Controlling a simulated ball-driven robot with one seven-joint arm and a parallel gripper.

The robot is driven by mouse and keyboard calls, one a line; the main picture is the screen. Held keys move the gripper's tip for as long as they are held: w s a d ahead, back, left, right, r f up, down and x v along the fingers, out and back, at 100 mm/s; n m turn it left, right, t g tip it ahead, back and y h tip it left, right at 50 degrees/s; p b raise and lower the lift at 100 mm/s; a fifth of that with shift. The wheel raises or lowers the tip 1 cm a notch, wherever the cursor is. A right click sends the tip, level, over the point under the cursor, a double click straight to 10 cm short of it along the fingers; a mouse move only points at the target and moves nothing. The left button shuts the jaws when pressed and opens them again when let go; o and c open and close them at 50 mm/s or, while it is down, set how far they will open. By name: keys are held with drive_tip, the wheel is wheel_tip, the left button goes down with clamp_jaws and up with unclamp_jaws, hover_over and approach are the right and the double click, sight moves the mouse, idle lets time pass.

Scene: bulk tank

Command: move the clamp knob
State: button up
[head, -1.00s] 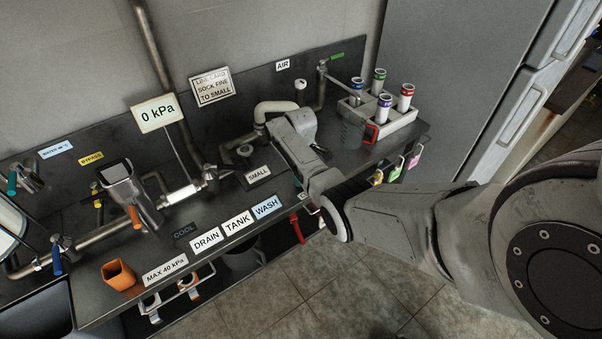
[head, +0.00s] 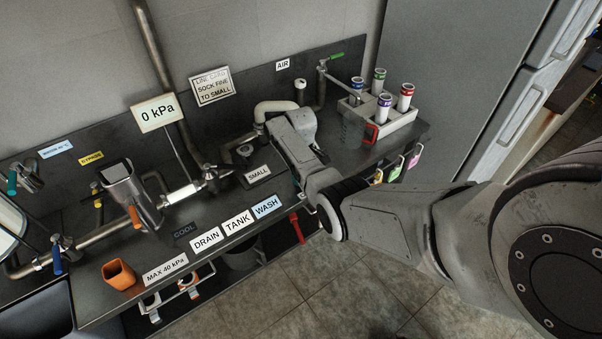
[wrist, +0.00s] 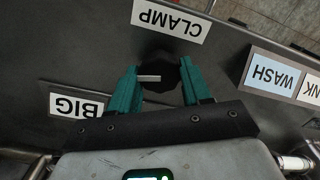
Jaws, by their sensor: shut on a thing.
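The clamp knob (wrist: 164,80) is a dark round knob with a pale bar on its face, in the upper middle of the wrist view. The CLAMP label (wrist: 172,18) is beside it and appears upside down there. My gripper (wrist: 159,72) is shut on the knob, with one teal finger on each side of it. In the head view my wrist covers the knob and the fingers.
In the wrist view, the BIG label (wrist: 77,103) is left and the WASH label (wrist: 271,73) right. In the head view, a rack (head: 397,124) of capped tubes stands beyond my arm, and a gauge (head: 157,113) reads 0 kPa.

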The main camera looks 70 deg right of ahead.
drive_tip(key=o, duration=1.1)
drive_tip(key=shift+c, duration=0.2)
drive_tip(key=shift+r, duration=0.1)
wheel_tip(320, 180, up, 11)
drive_tip(key=shift+f, duration=0.2)
